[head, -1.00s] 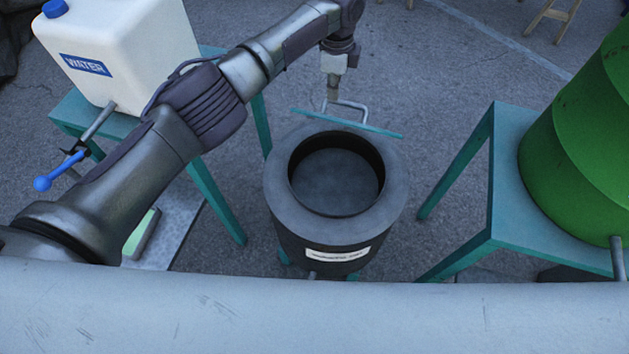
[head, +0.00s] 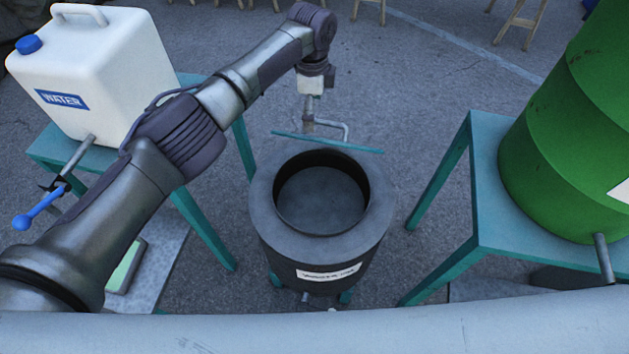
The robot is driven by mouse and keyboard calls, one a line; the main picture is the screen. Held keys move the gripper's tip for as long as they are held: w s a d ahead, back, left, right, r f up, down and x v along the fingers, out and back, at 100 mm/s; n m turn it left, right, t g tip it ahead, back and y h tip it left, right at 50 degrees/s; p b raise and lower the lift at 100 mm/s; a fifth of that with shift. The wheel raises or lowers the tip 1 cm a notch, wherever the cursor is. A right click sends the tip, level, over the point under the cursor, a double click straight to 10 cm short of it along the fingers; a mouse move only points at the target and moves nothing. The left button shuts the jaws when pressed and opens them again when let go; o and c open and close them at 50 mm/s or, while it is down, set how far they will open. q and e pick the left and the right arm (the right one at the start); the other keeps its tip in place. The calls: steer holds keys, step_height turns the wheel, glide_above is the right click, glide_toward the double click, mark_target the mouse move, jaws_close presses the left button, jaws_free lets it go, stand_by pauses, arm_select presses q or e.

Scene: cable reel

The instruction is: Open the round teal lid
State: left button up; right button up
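The round teal lid (head: 327,142) shows almost edge-on as a thin strip, just behind the round opening of a dark grey drum (head: 262,205). The drum's opening is uncovered and its dark inside shows. A pale bent handle (head: 346,131) stands on the lid's upper side. My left gripper (head: 309,122) is at the left part of this handle and appears shut on it. The fingertips are small and partly merge with the handle. Whether the lid touches the drum's rear rim is hard to tell. My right gripper is not in view.
A white water container (head: 110,75) with a blue-handled tap (head: 40,207) stands on a teal stand at left. A green barrel (head: 560,140) stands on a teal table (head: 487,170) at right. Wooden stools (head: 515,22) stand far back. Open pavement lies behind the drum.

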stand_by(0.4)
arm_select(q)
step_height(320, 180, up, 7)
steer(key=p, duration=0.6)
steer(key=shift+p, duration=0.35)
stand_by(0.4)
